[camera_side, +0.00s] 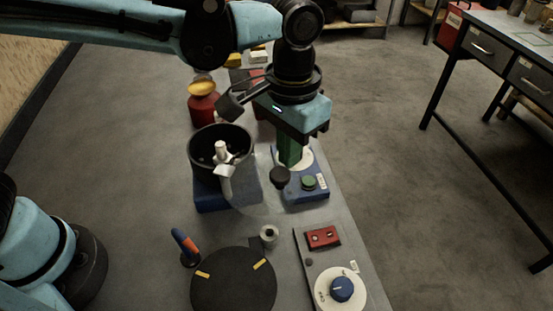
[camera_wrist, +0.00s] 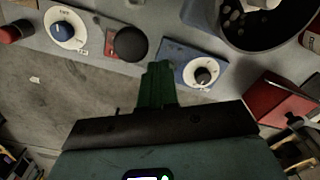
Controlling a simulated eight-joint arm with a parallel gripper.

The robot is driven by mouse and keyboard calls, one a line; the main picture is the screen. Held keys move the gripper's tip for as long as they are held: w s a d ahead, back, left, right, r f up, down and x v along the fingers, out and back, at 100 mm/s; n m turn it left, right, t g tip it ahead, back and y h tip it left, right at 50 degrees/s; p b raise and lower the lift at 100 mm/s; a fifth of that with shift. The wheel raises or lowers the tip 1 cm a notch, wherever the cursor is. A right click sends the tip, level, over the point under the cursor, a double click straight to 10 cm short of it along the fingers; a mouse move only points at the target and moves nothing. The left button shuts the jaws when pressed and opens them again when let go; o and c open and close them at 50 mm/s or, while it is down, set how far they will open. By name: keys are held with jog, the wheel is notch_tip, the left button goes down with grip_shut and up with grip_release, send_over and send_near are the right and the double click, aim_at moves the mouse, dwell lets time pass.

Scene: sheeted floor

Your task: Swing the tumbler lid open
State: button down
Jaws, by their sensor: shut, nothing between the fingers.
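The tumbler appears to be the dark round drum (camera_side: 205,150) on a blue base (camera_side: 213,200), left of my gripper in the side view. Its top looks open, with a pale upright piece (camera_side: 222,160) at its front. The wrist view shows the drum (camera_wrist: 228,42) at the upper right with grey lumps inside. I cannot make out a separate lid. My gripper (camera_side: 289,166) points down with its green fingers shut and empty, right of the drum and over a blue dial box (camera_side: 305,197). It also shows in the wrist view (camera_wrist: 158,66). I cannot tell whether it touches the box.
A black ball knob (camera_side: 280,178) is close to my fingertips. A green button (camera_side: 308,183) sits on the blue box. A black disc (camera_side: 233,285), a blue-knobbed dial (camera_side: 341,289) and a red block (camera_side: 323,237) lie nearer the camera. A red container (camera_side: 203,108) stands behind the drum.

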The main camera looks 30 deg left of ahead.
jog(key=shift+w, duration=0.2)
notch_tip(320, 180, up, 7)
dwell(0.9)
jog(key=shift+a, duration=0.1)
jog(key=s+a+f+n+t, duration=0.1)
jog(key=a+f+t, duration=0.1)
jog(key=a, duration=0.6)
jog(key=s+a+f+n+t, duration=0.1)
jog(key=s+a+f+t, duration=0.1)
jog(key=a, duration=0.6)
jog(key=s+a+f+n+t, duration=0.1)
jog(key=s+a+f+t, duration=0.1)
jog(key=a, duration=0.6)
jog(key=shift+a+f+t, duration=0.2)
jog(key=shift+a+t, duration=0.05)
jog(key=shift+t, duration=0.35)
